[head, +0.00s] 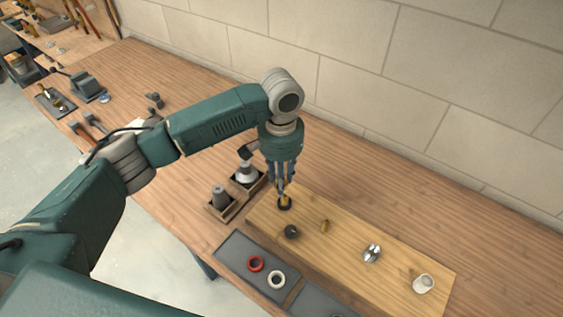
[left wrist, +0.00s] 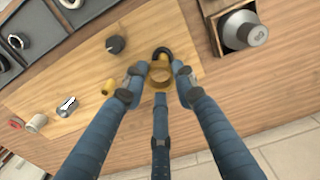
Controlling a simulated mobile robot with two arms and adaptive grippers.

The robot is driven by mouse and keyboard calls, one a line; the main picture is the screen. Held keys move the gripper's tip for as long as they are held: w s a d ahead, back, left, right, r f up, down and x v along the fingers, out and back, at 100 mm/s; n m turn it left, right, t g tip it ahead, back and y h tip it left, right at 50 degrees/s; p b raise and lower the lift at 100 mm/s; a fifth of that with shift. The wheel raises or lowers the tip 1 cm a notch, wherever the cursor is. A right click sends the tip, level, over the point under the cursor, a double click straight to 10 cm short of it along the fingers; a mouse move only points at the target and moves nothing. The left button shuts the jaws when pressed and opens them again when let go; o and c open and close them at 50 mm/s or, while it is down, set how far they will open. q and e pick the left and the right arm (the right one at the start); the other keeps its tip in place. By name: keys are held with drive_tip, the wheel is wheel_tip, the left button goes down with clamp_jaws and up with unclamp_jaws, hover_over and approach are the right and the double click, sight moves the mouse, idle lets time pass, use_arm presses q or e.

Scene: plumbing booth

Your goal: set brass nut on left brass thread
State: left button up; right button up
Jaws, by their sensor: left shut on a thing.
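My left gripper (head: 284,192) points down over the far left end of the light wooden board (head: 400,268). In the left wrist view my left gripper (left wrist: 160,83) is shut on the brass nut (left wrist: 160,74), a yellow ring between its fingertips. Just past the nut, a brass thread with a dark collar (left wrist: 163,52) shows partly; the nut hides the rest. In the head view the dark collar (head: 284,205) is right under the fingertips. I cannot tell whether nut and thread touch. Another small brass stub (head: 325,226) stands farther right. My right gripper is not in view.
A black round fitting (head: 291,231), a chrome fitting (head: 372,253) and a white fitting (head: 423,284) stand on the board. A tray (head: 237,254) in front holds red and white rings. Wooden boxes (head: 222,208) with grey parts stand left. The wall is behind.

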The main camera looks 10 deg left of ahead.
sight(285, 181)
use_arm(q)
drive_tip(key=shift+w+d+f+p, duration=0.15)
drive_tip(key=shift+w+d+p, duration=0.15)
drive_tip(key=shift+w, duration=0.15)
drive_tip(key=shift+w+d+f+m, duration=0.1)
drive_tip(key=shift+w+f+m, duration=0.25)
drive_tip(key=shift+f, duration=0.55)
drive_tip(key=shift+f+b, duration=0.3)
drive_tip(key=shift+b, duration=0.35)
drive_tip(key=shift+f+b, duration=1.4)
drive_tip(key=shift+b, duration=0.5)
drive_tip(key=shift+f+b, duration=0.4)
drive_tip(key=shift+f, duration=1.05)
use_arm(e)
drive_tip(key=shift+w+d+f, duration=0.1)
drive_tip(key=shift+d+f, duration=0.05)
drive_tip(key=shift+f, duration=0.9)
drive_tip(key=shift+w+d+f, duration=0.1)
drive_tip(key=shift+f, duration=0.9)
use_arm(q)
drive_tip(key=shift+m+p, duration=0.6)
drive_tip(key=shift+m, duration=0.35)
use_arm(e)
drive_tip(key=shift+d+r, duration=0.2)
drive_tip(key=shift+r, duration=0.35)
